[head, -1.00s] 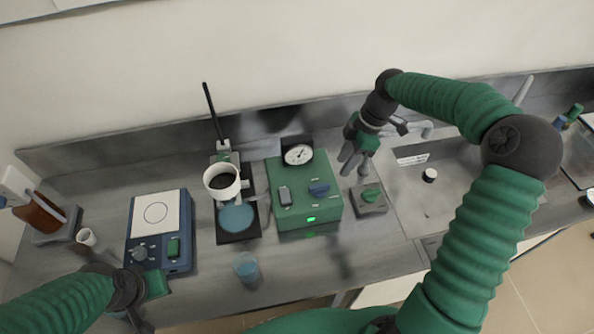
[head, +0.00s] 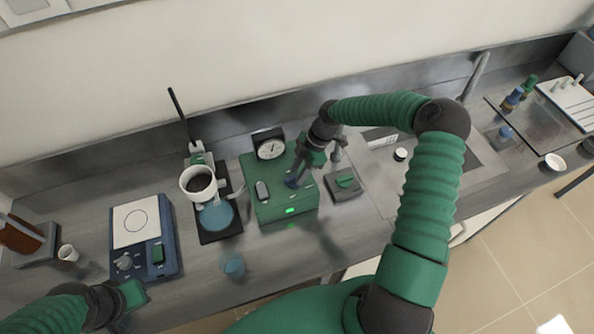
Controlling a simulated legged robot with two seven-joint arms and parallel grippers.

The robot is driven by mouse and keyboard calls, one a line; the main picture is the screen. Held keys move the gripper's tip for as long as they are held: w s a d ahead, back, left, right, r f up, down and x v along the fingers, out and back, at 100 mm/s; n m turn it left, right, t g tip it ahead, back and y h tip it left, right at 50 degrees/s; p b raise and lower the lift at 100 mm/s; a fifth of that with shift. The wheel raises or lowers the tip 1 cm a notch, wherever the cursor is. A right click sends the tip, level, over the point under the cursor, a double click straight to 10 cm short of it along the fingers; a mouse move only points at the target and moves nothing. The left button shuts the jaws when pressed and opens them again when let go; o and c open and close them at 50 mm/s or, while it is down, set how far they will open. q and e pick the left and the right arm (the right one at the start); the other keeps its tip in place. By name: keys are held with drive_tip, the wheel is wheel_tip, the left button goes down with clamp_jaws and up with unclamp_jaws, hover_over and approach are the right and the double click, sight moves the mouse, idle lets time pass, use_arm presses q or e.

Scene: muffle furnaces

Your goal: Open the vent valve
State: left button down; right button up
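A green box (head: 266,204) with a round dial gauge (head: 271,149) stands mid-counter. Its top carries a grey switch (head: 262,190), a blue knob (head: 291,182) and a lit green lamp. I cannot read which knob is the vent valve. My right gripper (head: 296,175) points down at the blue knob and partly hides it. I cannot tell whether it touches the knob or how far its fingers are apart. My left gripper (head: 132,294) is low at the left, away from both knobs; its fingers are unclear.
Left of the green box are a stand with a white cup (head: 198,183) and a blue hotplate-like device (head: 143,250). A small blue beaker (head: 234,265) stands near the front edge. A sink (head: 385,170) with a tap lies to the right.

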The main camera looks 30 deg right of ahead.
drive_tip(key=shift+a+f, duration=0.3)
drive_tip(key=shift+a, duration=0.05)
drive_tip(key=shift+a+f, duration=0.1)
drive_tip(key=shift+a, duration=0.4)
drive_tip(key=c, duration=0.4)
drive_tip(key=shift+d, duration=0.3)
clamp_jaws()
use_arm(q)
drive_tip(key=shift+s+a, duration=0.1)
drive_tip(key=shift+a, duration=0.35)
